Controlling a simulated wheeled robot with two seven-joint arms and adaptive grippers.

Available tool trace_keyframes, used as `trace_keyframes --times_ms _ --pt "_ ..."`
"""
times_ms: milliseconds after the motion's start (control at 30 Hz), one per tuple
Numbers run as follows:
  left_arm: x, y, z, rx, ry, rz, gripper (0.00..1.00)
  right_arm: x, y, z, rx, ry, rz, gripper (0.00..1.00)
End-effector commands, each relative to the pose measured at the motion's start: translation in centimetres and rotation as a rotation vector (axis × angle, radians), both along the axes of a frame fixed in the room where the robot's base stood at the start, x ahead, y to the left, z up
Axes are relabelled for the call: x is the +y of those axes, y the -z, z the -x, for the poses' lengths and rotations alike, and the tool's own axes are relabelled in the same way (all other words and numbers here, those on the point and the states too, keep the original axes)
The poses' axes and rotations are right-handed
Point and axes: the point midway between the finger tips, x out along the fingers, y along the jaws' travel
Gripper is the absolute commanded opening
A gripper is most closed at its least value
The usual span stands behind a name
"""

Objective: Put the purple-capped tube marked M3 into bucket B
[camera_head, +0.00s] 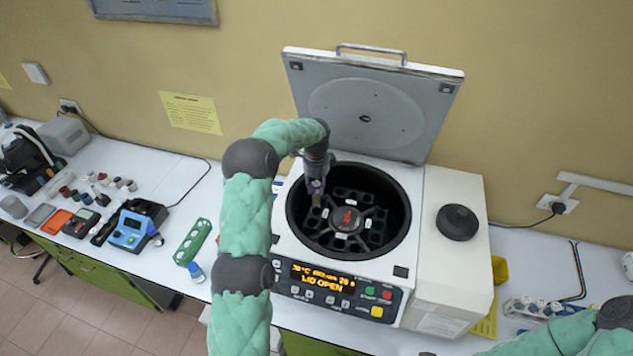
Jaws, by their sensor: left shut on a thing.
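The centrifuge (408,290) stands in the middle with its lid (365,105) raised. Inside its round bowl is the dark rotor (375,218) with several buckets around a red-marked hub; the bucket letters are too small to read. My left gripper (316,190) points down into the left side of the bowl, over the rotor's left-hand buckets. It is shut on a slim tube with a purplish top, mostly hidden by the fingers; its marking cannot be read. I cannot tell whether the tube's lower end is inside a bucket. My right arm shows at the bottom right, its gripper out of view.
The centrifuge panel (325,283) reads LID OPEN. A green rack (193,242) and a blue-capped bottle (196,272) stand left of it. A tube rack (535,308) is at the right. A round black part (457,222) sits on the centrifuge's right top.

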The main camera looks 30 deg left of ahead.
Motion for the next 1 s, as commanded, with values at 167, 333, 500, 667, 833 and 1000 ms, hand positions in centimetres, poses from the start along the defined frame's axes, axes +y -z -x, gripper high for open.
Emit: trace_keyframes --times_ms 167,333,500,667,833,1000 --pt "0.0 1.7 0.1 0.002 0.0 0.0 0.07 0.0 0.4 0.0 0.0 0.0 0.0 0.4" --pt "0.0 3.2 0.0 0.0 0.001 -0.001 0.07 0.0 0.8 0.0 0.0 0.0 0.0 0.4" --pt "0.0 4.7 0.0 0.001 0.001 -0.001 0.07 0.0 1.3 0.0 0.0 0.0 0.0 0.4" --pt "0.0 6.0 0.0 0.0 0.001 0.0 0.07 0.0 1.8 0.0 0.0 0.0 0.0 0.4" --pt "0.0 7.3 0.0 0.0 0.001 0.0 0.07 0.0 2.7 0.0 0.0 0.0 0.0 0.4" --pt "0.0 8.0 0.0 -0.001 0.0 0.0 0.07 0.0 3.3 0.0 0.0 0.0 0.0 0.4"
